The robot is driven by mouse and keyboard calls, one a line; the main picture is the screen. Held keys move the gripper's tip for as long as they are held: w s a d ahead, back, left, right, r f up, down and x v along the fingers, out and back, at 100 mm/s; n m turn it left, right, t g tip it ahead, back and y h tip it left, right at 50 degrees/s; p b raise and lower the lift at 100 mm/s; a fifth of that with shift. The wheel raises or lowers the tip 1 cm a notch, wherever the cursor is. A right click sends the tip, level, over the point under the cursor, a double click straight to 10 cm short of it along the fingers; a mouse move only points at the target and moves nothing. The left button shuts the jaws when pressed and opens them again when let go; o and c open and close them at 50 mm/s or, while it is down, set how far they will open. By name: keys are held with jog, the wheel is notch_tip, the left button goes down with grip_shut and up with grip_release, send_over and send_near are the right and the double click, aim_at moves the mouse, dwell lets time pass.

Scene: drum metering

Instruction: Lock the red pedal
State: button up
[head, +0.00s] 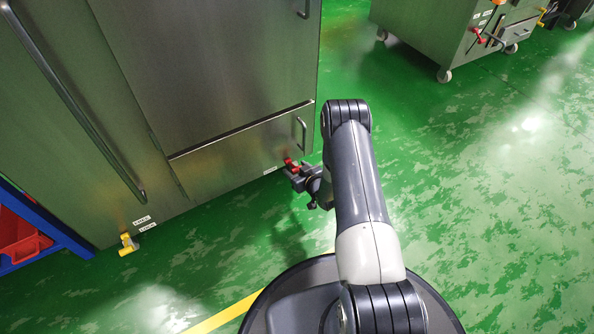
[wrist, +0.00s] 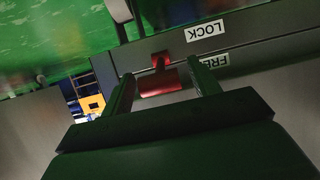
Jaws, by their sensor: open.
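The red pedal (head: 290,164) sticks out low on the steel cabinet (head: 237,160), near its bottom right corner. In the wrist view the red pedal (wrist: 158,80) lies between the two fingers of my gripper (wrist: 158,92), which is open. I cannot tell whether either finger touches it. White labels reading LOCK (wrist: 206,31) and FREE (wrist: 215,61) are on the metal beside the pedal and appear upside down in the wrist view. In the head view my gripper (head: 296,172) is at the pedal and partly hides it.
A yellow pedal (head: 128,244) with two labels is at the cabinet's lower left. A blue rack with a red bin (head: 20,236) stands at the far left. Another wheeled steel cabinet (head: 425,38) is at the upper right. The green floor (head: 480,200) to the right is clear.

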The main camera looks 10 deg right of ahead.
grip_shut()
dwell(0.5)
jog(key=shift+s+f, duration=0.1)
jog(key=shift+f, duration=0.05)
jog(key=shift+s+f+t+y, duration=0.15)
jog(key=shift+f+t+y, duration=0.15)
jog(key=shift+f+t, duration=0.6)
jog(key=shift+f+t+y, duration=0.4)
jog(key=shift+f+t, duration=0.2)
jog(key=shift+t, duration=0.6)
jog(key=shift+f+t+y, duration=0.4)
jog(key=shift+f+t, duration=0.15)
jog(key=shift+t, duration=0.65)
jog(key=shift+w, duration=0.2)
grip_release()
